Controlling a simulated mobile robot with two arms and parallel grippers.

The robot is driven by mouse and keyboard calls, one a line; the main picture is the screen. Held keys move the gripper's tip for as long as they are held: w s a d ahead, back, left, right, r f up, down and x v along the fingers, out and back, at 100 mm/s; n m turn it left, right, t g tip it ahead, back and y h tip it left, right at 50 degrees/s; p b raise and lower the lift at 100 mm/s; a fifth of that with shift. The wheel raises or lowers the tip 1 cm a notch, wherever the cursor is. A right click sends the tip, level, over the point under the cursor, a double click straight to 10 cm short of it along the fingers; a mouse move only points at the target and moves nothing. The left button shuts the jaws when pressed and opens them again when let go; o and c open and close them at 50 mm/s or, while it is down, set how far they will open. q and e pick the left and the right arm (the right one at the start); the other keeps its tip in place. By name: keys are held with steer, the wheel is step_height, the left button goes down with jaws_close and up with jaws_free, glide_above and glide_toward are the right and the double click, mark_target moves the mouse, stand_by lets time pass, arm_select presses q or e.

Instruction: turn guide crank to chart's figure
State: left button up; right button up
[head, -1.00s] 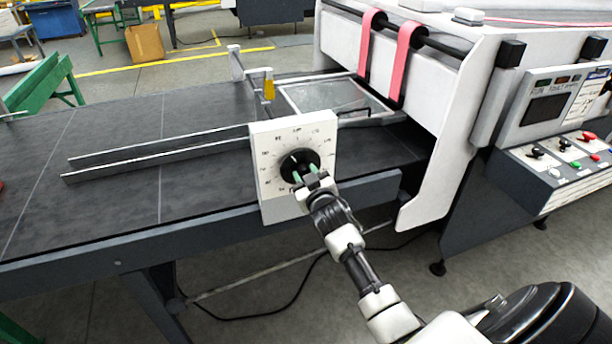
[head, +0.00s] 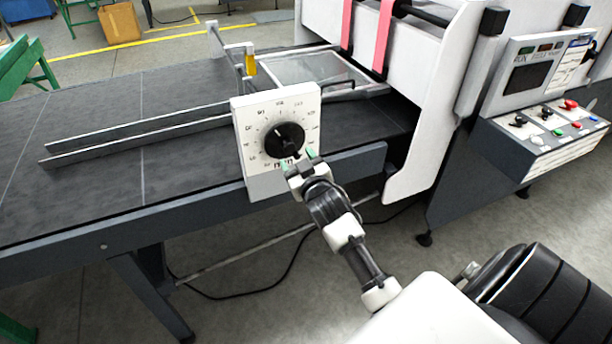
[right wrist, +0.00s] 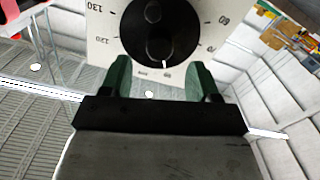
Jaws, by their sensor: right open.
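The guide crank is a round black knob (head: 285,140) on a white dial plate (head: 246,178) at the table's front edge. In the right wrist view, the knob (right wrist: 160,30) has a short white mark at its lower rim. The dial (right wrist: 102,45) there reads 130 and 120 on the left; the figures beside the mark are too small to read. My right gripper (head: 300,163) is open and empty just off the knob, its green fingers apart, also in the right wrist view (right wrist: 160,78). A posted sheet (head: 576,58), possibly the chart, is unreadable. My left gripper is out of view.
A dark feed table (head: 100,195) with metal guide rails (head: 140,137) lies behind and left of the dial. The white machine body (head: 440,70) stands right of it. A control panel (head: 545,130) with buttons is at the far right.

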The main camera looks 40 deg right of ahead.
steer(key=b+v, duration=0.1)
steer(key=v, duration=0.4)
steer(key=shift+s, duration=0.45)
steer(key=s+a+f+g+y, duration=0.1)
steer(key=a+f+g, duration=0.1)
steer(key=f, duration=0.8)
steer(key=s+a+f+g+y, duration=0.1)
steer(key=f+g, duration=0.1)
steer(key=f, duration=0.9)
steer(key=s+a+f+n+g+y, duration=0.1)
steer(key=s+a+f+g, duration=0.1)
steer(key=s+f, duration=0.45)
steer(key=s+a+f+g, duration=0.2)
steer(key=s+f+g, duration=0.1)
steer(key=f, duration=0.7)
steer(key=s+a+f+g, duration=0.1)
steer(key=s+f, duration=0.4)
steer(key=s, duration=0.5)
steer(key=s+a+f+g+y, duration=0.1)
steer(key=s+f+g, duration=0.3)
steer(key=s, duration=0.7)
steer(key=s+a+f+n+g, duration=0.1)
steer(key=s+a+f+g, duration=0.1)
steer(key=s+f, duration=0.5)
steer(key=s, duration=0.3)
steer(key=shift+s+a+f, duration=0.2)
steer(key=shift+a+f, duration=0.15)
steer(key=shift+a, duration=0.05)
